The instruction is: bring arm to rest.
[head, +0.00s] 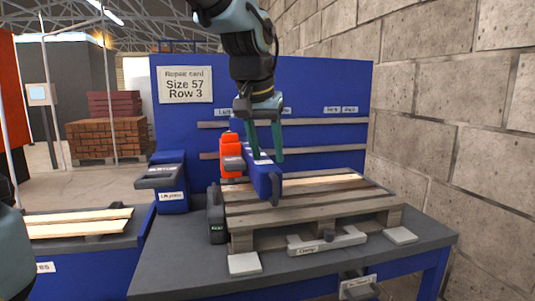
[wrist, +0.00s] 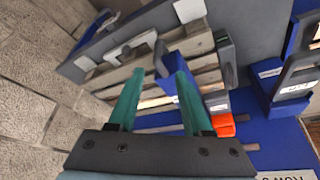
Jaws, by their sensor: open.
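My gripper (head: 266,156) hangs pointing down over the wooden pallet (head: 320,212) on the bench. Its two teal fingers are apart, with nothing seen held between them; they also show in the wrist view (wrist: 155,72).
A block wall (head: 440,110) closes the right side.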

